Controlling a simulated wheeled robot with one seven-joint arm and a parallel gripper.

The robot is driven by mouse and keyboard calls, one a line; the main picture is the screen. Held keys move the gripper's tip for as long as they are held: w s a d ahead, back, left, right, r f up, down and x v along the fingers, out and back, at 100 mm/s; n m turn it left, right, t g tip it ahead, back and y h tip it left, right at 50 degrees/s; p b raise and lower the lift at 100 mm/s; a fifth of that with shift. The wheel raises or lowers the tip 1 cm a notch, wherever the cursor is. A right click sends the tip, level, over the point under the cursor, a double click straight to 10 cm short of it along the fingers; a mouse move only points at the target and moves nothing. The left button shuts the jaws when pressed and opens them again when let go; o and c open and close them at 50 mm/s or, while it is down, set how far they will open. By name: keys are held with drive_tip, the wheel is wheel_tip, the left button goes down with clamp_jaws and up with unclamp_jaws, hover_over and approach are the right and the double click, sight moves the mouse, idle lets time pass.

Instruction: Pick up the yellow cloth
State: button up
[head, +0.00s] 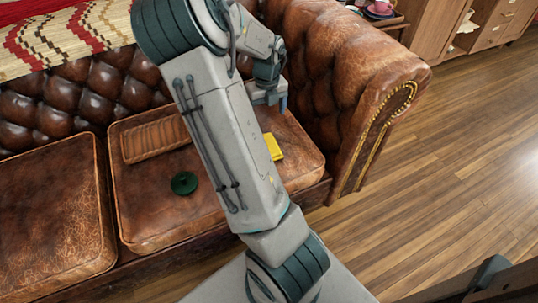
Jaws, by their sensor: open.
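The yellow cloth (274,147) is a small, flat, folded-looking piece on the right seat cushion (150,222) of a brown leather sofa. Its left part is hidden behind my arm. My gripper (281,103) is above the picture position of the cloth, near the sofa's right armrest. It is open and seen only in part, with a blue tip showing. I see nothing between its fingers. It is apart from the cloth; its height over the cushion is hard to tell.
A dark green round object (184,183) and a brown ribbed tray-like object (156,140) lie on the same cushion, left of my arm. The tufted right armrest (345,70) rises beside the cloth. A patterned blanket (70,38) covers the backrest. Wooden floor (450,190) is clear at right.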

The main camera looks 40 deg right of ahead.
drive_tip(key=shift+m, duration=0.4)
drive_tip(key=f+b, duration=0.1)
drive_tip(key=f, duration=0.2)
drive_tip(key=f+b, duration=0.1)
drive_tip(key=f, duration=0.2)
drive_tip(key=f+b, duration=0.2)
drive_tip(key=f, duration=0.1)
drive_tip(key=shift+d+f, duration=0.2)
drive_tip(key=shift+d, duration=0.2)
drive_tip(key=shift+a+f+b, duration=0.1)
drive_tip(key=shift+f+b, duration=1.55)
drive_tip(key=shift+f, duration=1)
drive_tip(key=shift+r, duration=0.1)
drive_tip(key=c, duration=1.1)
